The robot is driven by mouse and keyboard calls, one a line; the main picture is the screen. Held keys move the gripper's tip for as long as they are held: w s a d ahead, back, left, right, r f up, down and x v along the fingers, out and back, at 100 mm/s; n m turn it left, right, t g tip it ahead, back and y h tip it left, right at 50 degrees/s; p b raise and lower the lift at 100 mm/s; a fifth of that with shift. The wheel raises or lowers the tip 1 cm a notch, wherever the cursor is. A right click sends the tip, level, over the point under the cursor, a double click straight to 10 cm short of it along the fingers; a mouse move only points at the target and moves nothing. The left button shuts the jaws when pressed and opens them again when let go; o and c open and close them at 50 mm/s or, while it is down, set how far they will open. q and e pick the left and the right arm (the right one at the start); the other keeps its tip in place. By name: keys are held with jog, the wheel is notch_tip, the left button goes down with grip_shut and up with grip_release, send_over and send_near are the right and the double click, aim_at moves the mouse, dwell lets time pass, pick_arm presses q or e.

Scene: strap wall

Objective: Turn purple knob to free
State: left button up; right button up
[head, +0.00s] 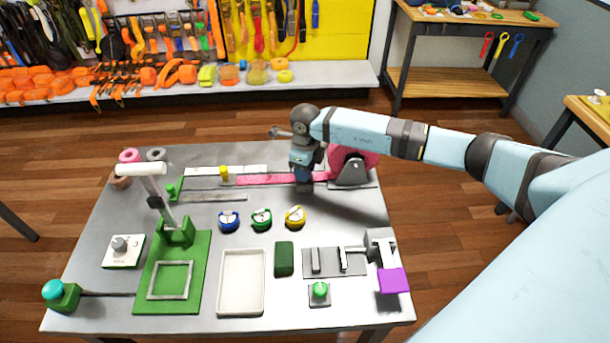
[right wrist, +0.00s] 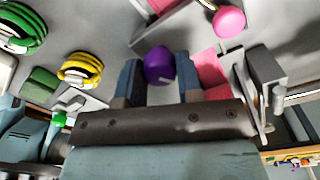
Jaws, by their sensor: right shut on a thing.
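The purple knob (right wrist: 159,64) shows in the right wrist view as a round knob between the two fingers of my right gripper (right wrist: 158,80). The gripper is shut on it, one blue-grey finger on each side. A small pale mark shows on the knob's lower edge. In the head view my right gripper (head: 304,185) points down beside the pink winder housing (head: 362,158) and hides the knob. A free marking cannot be made out. My left gripper is not in view.
A pink strap (head: 262,180) runs left from the gripper along a rail. Blue (head: 229,222), green (head: 261,220) and yellow (head: 295,217) round dials sit in front. A white tray (head: 242,285), green frame fixture (head: 142,270) and purple block (head: 393,281) stand nearer the table's front.

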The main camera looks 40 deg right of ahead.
jog(key=n+b, duration=0.3)
jog(key=shift+w+f+n, duration=0.1)
jog(key=shift+f+n, duration=0.05)
jog(key=shift+n, duration=0.25)
jog(key=n+b, duration=0.3)
jog(key=n, duration=0.1)
pick_arm(q)
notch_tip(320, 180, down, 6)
jog(key=b, duration=0.1)
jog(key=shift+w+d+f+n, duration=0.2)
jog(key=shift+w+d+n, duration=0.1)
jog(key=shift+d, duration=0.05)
pick_arm(e)
jog(key=shift+n, duration=1.2)
pick_arm(q)
jog(key=shift+b, duration=0.3)
pick_arm(e)
jog(key=shift+r, duration=0.2)
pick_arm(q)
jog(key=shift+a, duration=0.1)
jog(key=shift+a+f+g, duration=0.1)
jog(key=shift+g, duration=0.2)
pick_arm(e)
jog(key=o, duration=0.9)
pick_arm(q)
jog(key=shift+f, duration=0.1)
pick_arm(e)
jog(key=r, duration=1.4)
jog(key=shift+w, duration=0.2)
